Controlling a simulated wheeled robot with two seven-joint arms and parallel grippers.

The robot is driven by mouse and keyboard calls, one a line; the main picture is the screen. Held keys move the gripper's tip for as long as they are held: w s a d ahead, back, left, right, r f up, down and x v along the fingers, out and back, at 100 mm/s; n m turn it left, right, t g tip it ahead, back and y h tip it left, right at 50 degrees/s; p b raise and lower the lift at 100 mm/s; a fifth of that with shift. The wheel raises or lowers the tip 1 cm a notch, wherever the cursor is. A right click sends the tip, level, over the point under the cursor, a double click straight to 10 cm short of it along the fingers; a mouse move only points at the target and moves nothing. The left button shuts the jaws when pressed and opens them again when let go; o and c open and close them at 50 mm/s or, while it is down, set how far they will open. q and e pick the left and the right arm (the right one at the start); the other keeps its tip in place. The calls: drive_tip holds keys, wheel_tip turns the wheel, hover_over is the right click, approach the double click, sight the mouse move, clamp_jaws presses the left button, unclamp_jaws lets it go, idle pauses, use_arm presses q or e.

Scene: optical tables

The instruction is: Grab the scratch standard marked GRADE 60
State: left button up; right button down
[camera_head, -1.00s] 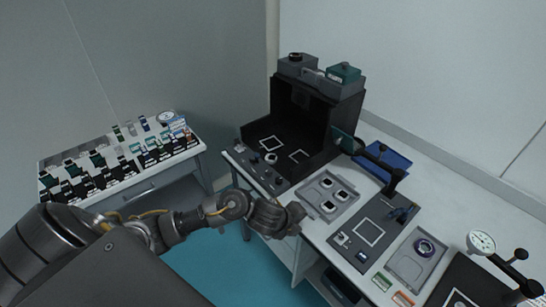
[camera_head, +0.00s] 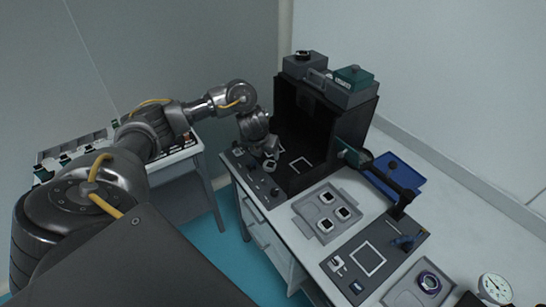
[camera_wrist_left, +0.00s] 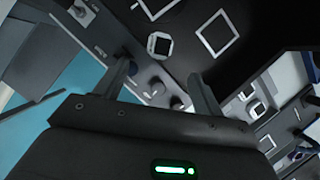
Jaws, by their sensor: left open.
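Small square pieces with dark faces and pale borders could be the scratch standards; no GRADE 60 marking is readable. One such piece (camera_head: 270,165) lies on the viewing booth's floor, just beyond my left gripper; it also shows in the left wrist view (camera_wrist_left: 160,45), ahead of the fingers. Several more sit on a grey tray (camera_head: 305,212) right of the booth. My left gripper (camera_head: 265,153) is open above the booth's front edge, its fingers (camera_wrist_left: 163,86) apart with nothing held. Control knobs (camera_wrist_left: 155,86) show between them. My right gripper is not in view.
The black booth (camera_head: 341,120) has a side wall right of my gripper. White square outlines (camera_head: 300,165) mark its floor. A dark panel with a white square (camera_head: 368,260) and a blue tray (camera_head: 410,182) lie further right. A side table (camera_head: 185,152) stands behind my arm.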

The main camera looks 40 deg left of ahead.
sight(269, 165)
use_arm(q)
drive_tip(key=x, duration=0.3)
drive_tip(key=shift+f, duration=0.4)
drive_tip(key=shift+w+f, duration=0.3)
drive_tip(key=shift+f, duration=0.4)
drive_tip(key=x, duration=0.3)
drive_tip(key=shift+w+a+f, duration=0.15)
drive_tip(key=shift+w+f, duration=0.05)
drive_tip(key=shift+f, duration=0.15)
drive_tip(key=shift+w+a+f, duration=0.1)
drive_tip(key=shift+w+f, duration=0.1)
drive_tip(key=shift+f, duration=0.25)
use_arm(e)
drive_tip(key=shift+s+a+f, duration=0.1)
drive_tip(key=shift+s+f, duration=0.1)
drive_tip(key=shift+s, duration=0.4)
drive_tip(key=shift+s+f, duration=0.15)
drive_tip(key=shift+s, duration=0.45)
use_arm(q)
drive_tip(key=c, duration=1.1)
